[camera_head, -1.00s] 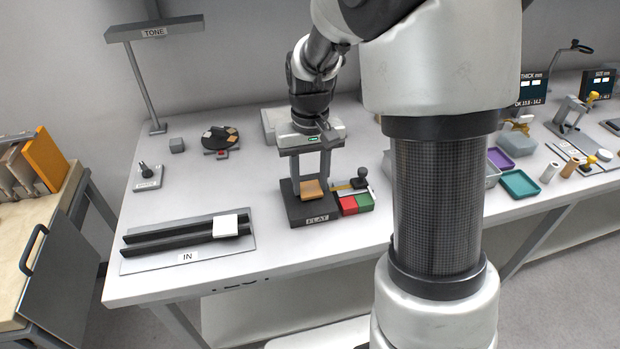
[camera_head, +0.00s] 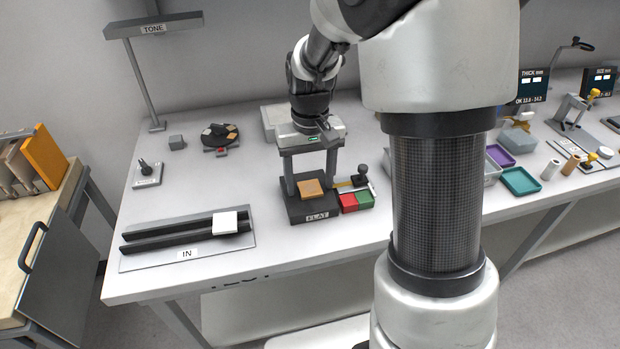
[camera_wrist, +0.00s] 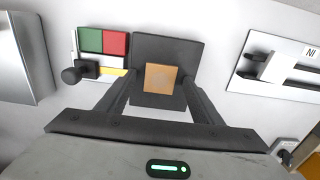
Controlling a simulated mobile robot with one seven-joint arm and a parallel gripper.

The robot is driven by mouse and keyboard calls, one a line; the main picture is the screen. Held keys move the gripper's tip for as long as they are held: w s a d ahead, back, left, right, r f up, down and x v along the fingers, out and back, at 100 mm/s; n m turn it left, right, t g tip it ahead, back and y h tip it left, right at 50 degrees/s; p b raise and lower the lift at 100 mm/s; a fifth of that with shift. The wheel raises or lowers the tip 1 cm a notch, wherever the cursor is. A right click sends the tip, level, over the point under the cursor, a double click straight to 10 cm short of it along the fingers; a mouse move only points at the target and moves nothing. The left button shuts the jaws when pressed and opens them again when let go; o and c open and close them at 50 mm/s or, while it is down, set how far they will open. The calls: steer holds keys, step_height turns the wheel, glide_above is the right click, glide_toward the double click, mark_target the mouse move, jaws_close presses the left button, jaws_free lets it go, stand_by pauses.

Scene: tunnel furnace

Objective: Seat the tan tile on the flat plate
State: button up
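The tan tile (camera_head: 311,188) lies on the dark flat plate (camera_head: 293,210), which bears a FLAT label on its front. The tile looks level and sits roughly mid-plate; it also shows in the wrist view (camera_wrist: 159,78), slightly turned against the plate's edges (camera_wrist: 168,46). My gripper (camera_head: 311,180) is above the plate, pointing down. Its two fingers stand apart on either side of the tile, with gaps visible in the wrist view (camera_wrist: 158,82). Exact fingertip height above the plate is hard to tell.
A red and green block set (camera_head: 356,201) with a black-knobbed gauge stands right beside the plate. The IN rack (camera_head: 160,262) with a white tile (camera_head: 225,223) is to the left. Bench between rack and plate is clear.

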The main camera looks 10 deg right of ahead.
step_height(320, 180, up, 18)
steer(key=f+p, duration=0.1)
steer(key=p, duration=0.2)
steer(key=s+r+t, duration=0.3)
steer(key=s+t, duration=0.3)
steer(key=s, duration=1.2)
step_height(320, 180, up, 13)
steer(key=p, duration=1.3)
steer(key=shift+s, duration=0.2)
